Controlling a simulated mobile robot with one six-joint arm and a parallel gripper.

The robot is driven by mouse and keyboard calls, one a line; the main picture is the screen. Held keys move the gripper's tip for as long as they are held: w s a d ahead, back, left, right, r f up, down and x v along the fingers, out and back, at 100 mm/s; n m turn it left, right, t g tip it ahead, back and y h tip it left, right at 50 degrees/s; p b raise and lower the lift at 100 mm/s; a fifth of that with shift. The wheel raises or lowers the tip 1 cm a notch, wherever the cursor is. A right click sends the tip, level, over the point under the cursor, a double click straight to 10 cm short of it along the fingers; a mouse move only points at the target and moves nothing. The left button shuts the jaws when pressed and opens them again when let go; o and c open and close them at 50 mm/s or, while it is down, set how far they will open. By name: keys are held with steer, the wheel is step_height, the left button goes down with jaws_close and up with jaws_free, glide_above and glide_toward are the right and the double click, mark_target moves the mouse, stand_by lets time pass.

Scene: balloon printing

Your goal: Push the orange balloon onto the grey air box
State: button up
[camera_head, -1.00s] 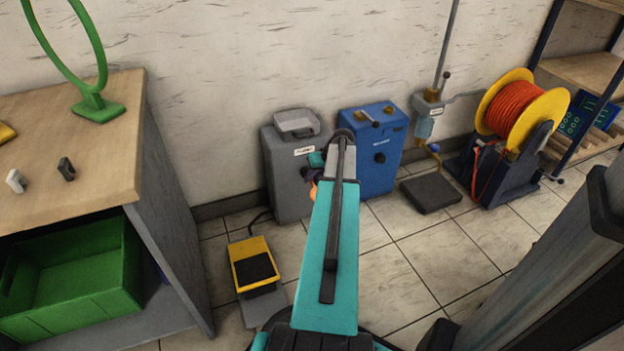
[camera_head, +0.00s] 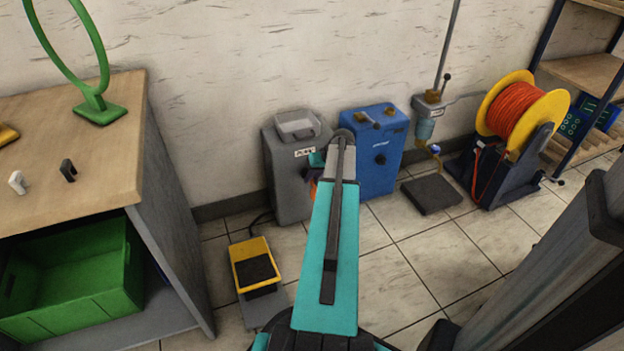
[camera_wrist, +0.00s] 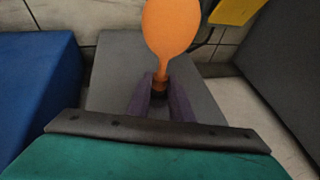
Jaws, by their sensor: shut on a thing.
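The orange balloon (camera_wrist: 172,28) fills the upper middle of the wrist view, its round body pointing away from me. My gripper (camera_wrist: 162,84) has its two purple fingers shut on the balloon's narrow neck. A grey surface, seemingly the grey air box (camera_wrist: 112,62), lies below the fingers. Whether the neck touches it cannot be told. In the head view the grey air box (camera_head: 287,178) stands on the floor against the wall, a lighter grey fitting on top. My teal arm hides most of my gripper there, and only a sliver of orange shows beside it.
A blue box (camera_head: 378,165) stands close to the right of the grey box. A yellow pedal (camera_head: 253,250) lies on the floor in front. A wooden-topped bench (camera_head: 100,180) is at the left, an orange hose reel (camera_head: 520,110) at the right.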

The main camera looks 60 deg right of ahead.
steer(key=o, duration=0.9)
steer(key=shift+c, duration=0.2)
steer(key=p+v, duration=0.6)
steer(key=v, duration=0.3)
steer(key=shift+s, duration=0.1)
stand_by(0.6)
